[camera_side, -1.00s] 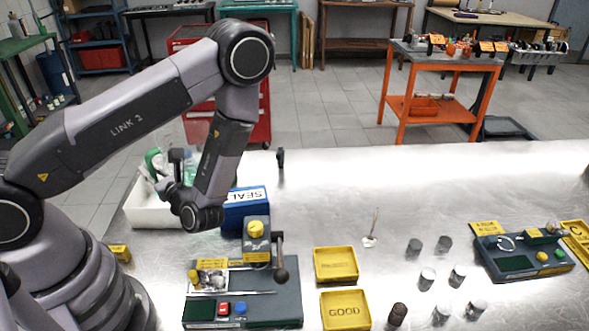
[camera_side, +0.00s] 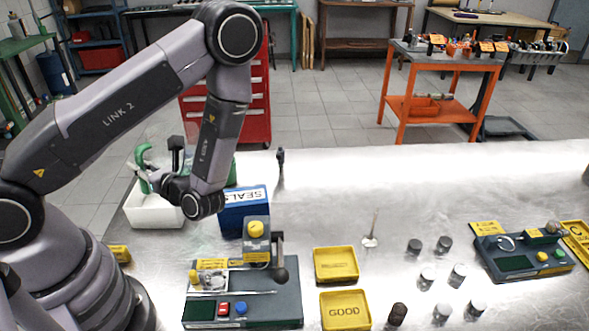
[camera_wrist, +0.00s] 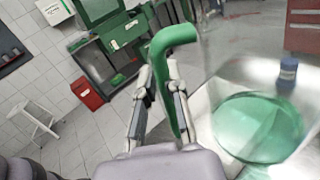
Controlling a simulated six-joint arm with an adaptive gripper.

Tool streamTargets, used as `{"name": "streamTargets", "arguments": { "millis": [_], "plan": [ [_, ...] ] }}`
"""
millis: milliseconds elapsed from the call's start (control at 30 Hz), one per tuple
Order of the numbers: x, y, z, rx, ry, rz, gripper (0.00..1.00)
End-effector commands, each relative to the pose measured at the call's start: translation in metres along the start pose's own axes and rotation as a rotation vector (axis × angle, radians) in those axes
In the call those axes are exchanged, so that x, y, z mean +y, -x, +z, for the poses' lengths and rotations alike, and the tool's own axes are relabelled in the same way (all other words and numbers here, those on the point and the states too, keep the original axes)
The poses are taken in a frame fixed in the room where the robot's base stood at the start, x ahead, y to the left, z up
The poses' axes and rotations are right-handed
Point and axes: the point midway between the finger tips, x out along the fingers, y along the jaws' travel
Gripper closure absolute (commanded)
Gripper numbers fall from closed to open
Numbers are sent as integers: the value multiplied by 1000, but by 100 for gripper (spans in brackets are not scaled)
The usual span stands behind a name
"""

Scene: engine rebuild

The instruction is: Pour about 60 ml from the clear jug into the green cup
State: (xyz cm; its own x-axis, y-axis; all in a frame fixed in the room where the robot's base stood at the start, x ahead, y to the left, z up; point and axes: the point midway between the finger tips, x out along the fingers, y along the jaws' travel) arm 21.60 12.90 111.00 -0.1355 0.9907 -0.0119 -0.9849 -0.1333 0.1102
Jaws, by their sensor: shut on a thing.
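My gripper (camera_wrist: 162,105) is shut on the green handle (camera_wrist: 175,42) of the clear jug. In the wrist view, the see-through jug (camera_wrist: 222,72) fills the right side. A green round area (camera_wrist: 257,128) shows in or through it; I cannot tell whether this is liquid, its base or something behind. In the side view, the green handle (camera_side: 144,166) is at my gripper, above the white bin, and the clear body is hard to make out. A green patch (camera_side: 232,172) shows beside my forearm; I cannot tell whether it is the green cup.
The white bin (camera_side: 150,214) and blue SEALS box (camera_side: 240,218) are close below my wrist. A fixture with a lever (camera_side: 262,310) stands in front. Yellow trays (camera_side: 336,264) and several metal cylinders (camera_side: 427,278) are to the right. The table's back right is clear.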

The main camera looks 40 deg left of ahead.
Motion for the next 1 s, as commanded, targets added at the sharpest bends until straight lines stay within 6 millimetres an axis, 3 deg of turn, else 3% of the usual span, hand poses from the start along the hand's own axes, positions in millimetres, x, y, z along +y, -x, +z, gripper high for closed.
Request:
{"name": "streamTargets", "arguments": {
  "millis": [500,1000],
  "plan": [
    [-33,-2,41,22,-330,6,100],
    [-72,-4,62,42,-661,9,100]
  ]
}}
